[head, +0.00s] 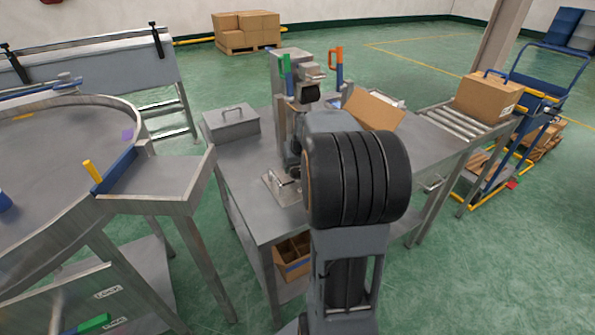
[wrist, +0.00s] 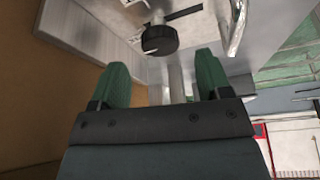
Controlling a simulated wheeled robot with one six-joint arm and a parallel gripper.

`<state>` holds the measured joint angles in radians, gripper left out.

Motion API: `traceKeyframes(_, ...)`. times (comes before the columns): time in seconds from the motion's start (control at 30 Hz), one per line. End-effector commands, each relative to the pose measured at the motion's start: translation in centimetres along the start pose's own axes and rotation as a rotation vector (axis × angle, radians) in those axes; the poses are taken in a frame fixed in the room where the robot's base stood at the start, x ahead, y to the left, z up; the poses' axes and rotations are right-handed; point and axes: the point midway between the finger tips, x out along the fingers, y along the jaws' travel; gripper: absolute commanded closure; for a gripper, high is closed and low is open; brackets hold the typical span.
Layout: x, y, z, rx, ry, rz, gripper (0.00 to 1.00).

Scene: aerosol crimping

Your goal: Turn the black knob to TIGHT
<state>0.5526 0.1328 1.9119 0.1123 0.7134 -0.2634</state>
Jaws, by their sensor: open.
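In the wrist view, the black knob (wrist: 160,40) is round with a ribbed edge and sits on a metal face, just beyond my fingertips. My gripper (wrist: 163,70) is open, with one green finger to the lower left and one to the lower right of the knob. The fingers appear apart from it, with nothing between them. Dark markings show on the pale plate (wrist: 180,15) by the knob, but I cannot read them. In the head view, the metal crimping machine (head: 290,62) stands on the bench, and my arm hides the gripper.
A roller conveyor (head: 455,119) bears a closed carton (head: 487,98).

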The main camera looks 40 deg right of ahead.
Motion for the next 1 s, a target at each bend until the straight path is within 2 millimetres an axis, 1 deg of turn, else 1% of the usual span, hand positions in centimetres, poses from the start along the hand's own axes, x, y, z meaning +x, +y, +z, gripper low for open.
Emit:
traceKeyframes(0.03,1.0,0.0,0.2,0.0,-0.004,-0.001,0.29)
traceKeyframes(0.1,1.9,0.0,0.2,0.0,-0.003,-0.001,0.29)
traceKeyframes(0.3,3.4,0.0,0.2,0.0,-0.001,0.0,0.29)
traceKeyframes(0.47,3.8,0.0,0.2,0.0,-0.001,0.0,0.29)
traceKeyframes(0.73,3.9,0.0,0.2,0.0,-0.001,0.0,0.29)
traceKeyframes(1.0,3.8,0.0,0.2,0.0,-0.001,0.0,0.55)
